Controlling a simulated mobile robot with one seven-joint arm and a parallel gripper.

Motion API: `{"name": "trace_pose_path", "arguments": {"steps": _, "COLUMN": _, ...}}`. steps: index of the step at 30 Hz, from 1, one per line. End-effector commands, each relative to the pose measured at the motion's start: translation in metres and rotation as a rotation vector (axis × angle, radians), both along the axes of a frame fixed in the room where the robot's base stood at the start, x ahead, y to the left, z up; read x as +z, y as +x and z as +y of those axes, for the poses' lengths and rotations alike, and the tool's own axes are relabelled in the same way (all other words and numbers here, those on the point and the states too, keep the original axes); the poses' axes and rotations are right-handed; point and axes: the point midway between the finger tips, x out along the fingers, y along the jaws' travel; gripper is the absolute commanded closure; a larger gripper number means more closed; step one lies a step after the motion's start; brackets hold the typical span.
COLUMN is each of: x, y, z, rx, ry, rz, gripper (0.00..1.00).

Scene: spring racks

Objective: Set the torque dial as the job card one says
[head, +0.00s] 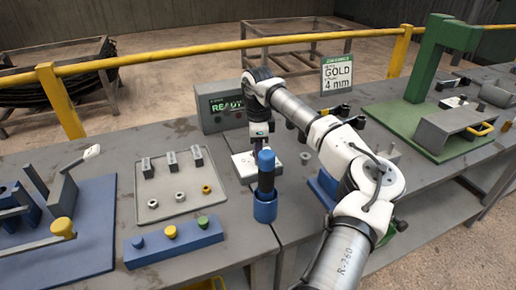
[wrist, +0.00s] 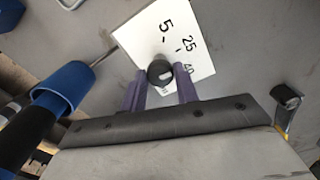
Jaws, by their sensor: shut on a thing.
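The torque dial is a black knob (wrist: 160,71) on a white plate (wrist: 140,38) printed with 5, 25 and 40 in the wrist view; another figure is partly hidden. A pale mark shows on the knob, but I cannot tell which number it points to. My gripper (wrist: 162,88) has its purple fingers on either side of the knob, shut on it. In the head view, my gripper (head: 262,132) reaches down over the white plate (head: 241,166).
A blue-topped dark tool stands in a blue cup (head: 265,208) close to my gripper. A grey box (head: 222,107) showing READY is behind. A tray (head: 150,212) with small parts and a blue button block (head: 174,243) lie left. A green press (head: 430,60) stands right.

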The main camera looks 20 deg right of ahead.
Motion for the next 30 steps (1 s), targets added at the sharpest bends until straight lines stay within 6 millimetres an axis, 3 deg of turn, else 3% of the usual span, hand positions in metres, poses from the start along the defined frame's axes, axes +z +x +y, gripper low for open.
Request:
{"name": "trace_pose_path", "arguments": {"steps": 18, "x": -0.0003, "y": 0.0001, "z": -0.0009, "rx": -0.517, "ry": -0.002, "rz": 0.000, "gripper": 0.93}}
{"name": "trace_pose_path", "arguments": {"steps": 30, "x": 0.0003, "y": 0.0003, "z": -0.0008, "rx": -0.743, "ry": -0.002, "rz": -0.001, "gripper": 0.93}}
